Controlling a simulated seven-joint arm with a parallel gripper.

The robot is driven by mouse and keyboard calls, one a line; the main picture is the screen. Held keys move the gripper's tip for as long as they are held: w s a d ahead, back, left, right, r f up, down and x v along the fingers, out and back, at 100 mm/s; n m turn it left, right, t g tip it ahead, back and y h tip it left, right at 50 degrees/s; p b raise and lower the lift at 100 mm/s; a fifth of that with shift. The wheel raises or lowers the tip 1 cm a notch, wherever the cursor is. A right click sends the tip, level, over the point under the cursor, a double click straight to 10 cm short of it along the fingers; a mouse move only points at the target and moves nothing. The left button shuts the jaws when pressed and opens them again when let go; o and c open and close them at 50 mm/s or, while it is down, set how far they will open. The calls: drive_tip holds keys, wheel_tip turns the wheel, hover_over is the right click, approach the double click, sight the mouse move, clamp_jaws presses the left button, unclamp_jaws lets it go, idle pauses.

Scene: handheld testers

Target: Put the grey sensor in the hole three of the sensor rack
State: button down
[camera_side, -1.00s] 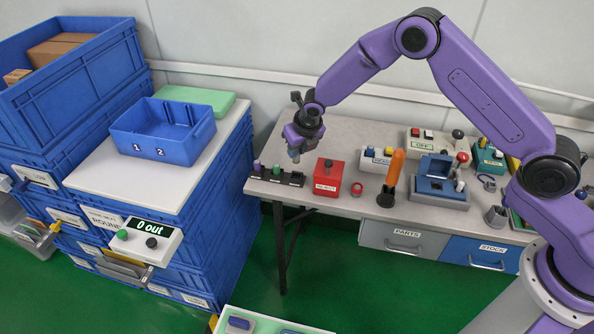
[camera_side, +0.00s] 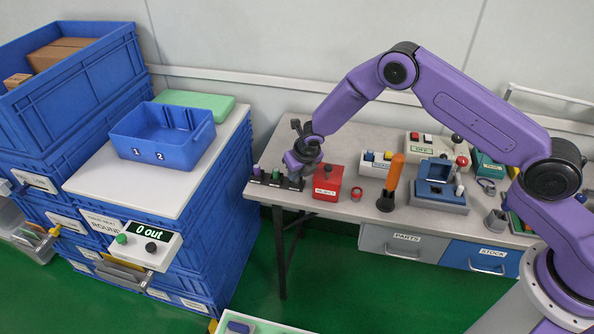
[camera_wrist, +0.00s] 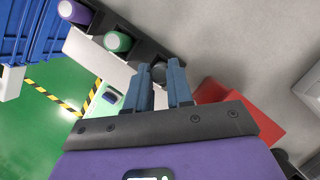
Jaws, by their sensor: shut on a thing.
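The dark sensor rack (camera_side: 266,182) stands at the table's left end. A purple sensor (camera_side: 256,170) and a green sensor (camera_side: 276,173) stand upright in it. They also show in the wrist view, purple (camera_wrist: 75,11) and green (camera_wrist: 118,42), in a row leading to my fingers. My gripper (camera_side: 298,176) is low over the rack's right part, right of the green sensor. In the wrist view my gripper (camera_wrist: 160,70) is shut on the grey sensor (camera_wrist: 159,72), which shows as a dark grey round end between the fingertips. Its lower end is hidden, so I cannot tell how deep it sits.
A red box (camera_side: 328,179) stands close to the right of my gripper. A red ring (camera_side: 357,193), an orange-handled tool (camera_side: 393,180) and a blue-grey fixture (camera_side: 438,188) lie further right. The blue bin (camera_side: 165,142) stands on the crates at left. The table's front edge is close.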

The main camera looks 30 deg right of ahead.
drive_tip(key=c, duration=1)
unclamp_jaws()
drive_tip(key=shift+r, duration=0.1)
drive_tip(key=v, duration=1.2)
drive_tip(key=shift+r, duration=0.1)
drive_tip(key=s+d+r+m+g, duration=0.1)
drive_tip(key=s+r+m, duration=0.45)
drive_tip(key=s, duration=0.45)
drive_tip(key=s+d+r+m+g, duration=0.1)
drive_tip(key=s+r+m, duration=0.4)
drive_tip(key=s+m, duration=0.3)
drive_tip(key=s+d+r+m+g, duration=0.1)
drive_tip(key=s+d+m, duration=0.3)
drive_tip(key=s, duration=0.7)
drive_tip(key=s+d+r+m+g, duration=0.1)
drive_tip(key=s+d+r+m, duration=0.2)
drive_tip(key=s, duration=0.8)
drive_tip(key=d+m, duration=0.2)
drive_tip(key=m, duration=0.1)
drive_tip(key=shift+s+d, duration=0.15)
drive_tip(key=shift+s, duration=0.05)
